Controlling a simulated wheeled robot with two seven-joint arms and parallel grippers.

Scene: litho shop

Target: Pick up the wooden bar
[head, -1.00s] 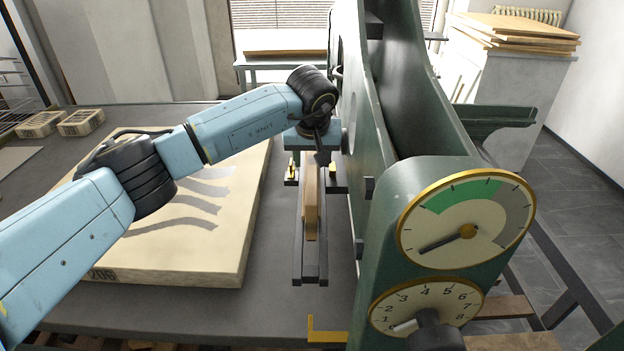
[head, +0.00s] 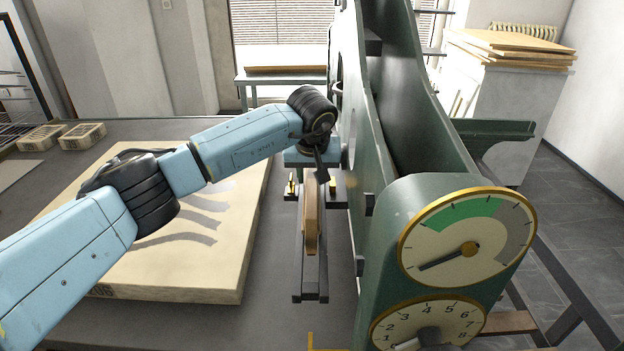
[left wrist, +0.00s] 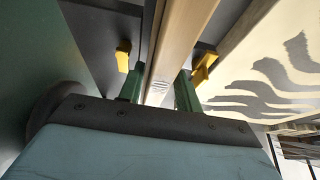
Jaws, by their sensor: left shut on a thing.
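The wooden bar (head: 312,218) is a long, narrow, light-brown piece. In the head view it lies lengthwise over the dark rails (head: 310,288) beside the green press; I cannot tell whether it touches them. My left gripper (left wrist: 160,90) is shut on the wooden bar, which also shows in the left wrist view (left wrist: 180,40), running between the two green fingers. In the head view my left wrist hides the bar's far end and most of the gripper. My right gripper is not in view.
The tall green press (head: 385,225) with two dials stands close on the right of the bar. A pale stone slab (head: 170,260) with grey marks lies on the table to the left. Brass knobs (head: 291,186) flank the rails. Two small blocks (head: 82,136) lie far left.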

